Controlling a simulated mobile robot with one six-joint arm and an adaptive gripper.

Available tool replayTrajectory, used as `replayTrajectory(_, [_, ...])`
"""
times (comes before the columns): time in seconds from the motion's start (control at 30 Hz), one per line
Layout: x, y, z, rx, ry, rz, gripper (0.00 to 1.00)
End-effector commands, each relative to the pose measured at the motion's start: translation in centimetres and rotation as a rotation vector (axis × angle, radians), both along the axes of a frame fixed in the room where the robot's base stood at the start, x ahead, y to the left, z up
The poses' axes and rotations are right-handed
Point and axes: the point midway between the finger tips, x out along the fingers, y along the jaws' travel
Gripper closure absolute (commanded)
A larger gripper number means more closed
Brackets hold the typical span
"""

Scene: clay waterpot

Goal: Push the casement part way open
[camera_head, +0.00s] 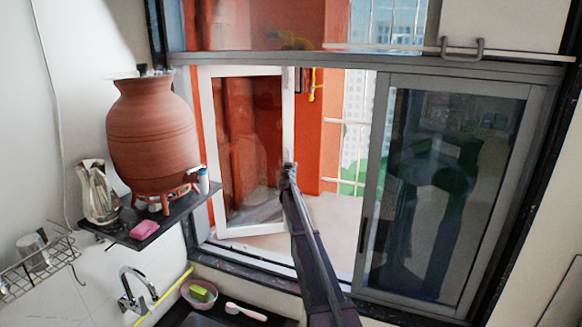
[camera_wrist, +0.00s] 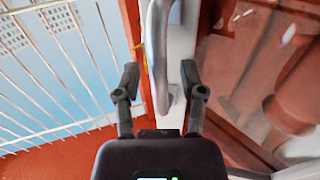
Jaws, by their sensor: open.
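The white-framed casement (camera_head: 288,110) stands swung away from the window opening, left of the middle in the head view. Its glass shows reddish reflections. My gripper (camera_head: 289,170) is at the casement's free right edge. In the wrist view my gripper (camera_wrist: 160,75) is open, with one finger on each side of the white frame edge (camera_wrist: 177,50). A pale grey handle (camera_wrist: 155,45) on that edge runs between the fingers. I cannot tell whether either finger touches the frame.
A grey sliding pane (camera_head: 440,190) fills the right side. A faucet (camera_head: 132,290) and bowl (camera_head: 199,294) are below. White bars (camera_wrist: 75,65) stand outside.

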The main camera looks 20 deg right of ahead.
Motion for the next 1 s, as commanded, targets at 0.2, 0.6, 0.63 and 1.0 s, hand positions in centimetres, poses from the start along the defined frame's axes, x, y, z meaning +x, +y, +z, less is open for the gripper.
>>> replayTrajectory(0.2, [-0.7,0.2,0.0,0.0,0.0,0.0,0.47])
replayTrajectory(0.6, [-5.5,2.0,0.0,0.0,0.0,0.0,0.47])
replayTrajectory(0.63, [-6.0,2.2,0.0,0.0,0.0,0.0,0.47])
replayTrajectory(1.0, [-10.5,4.0,0.0,0.0,0.0,-0.002,0.47])
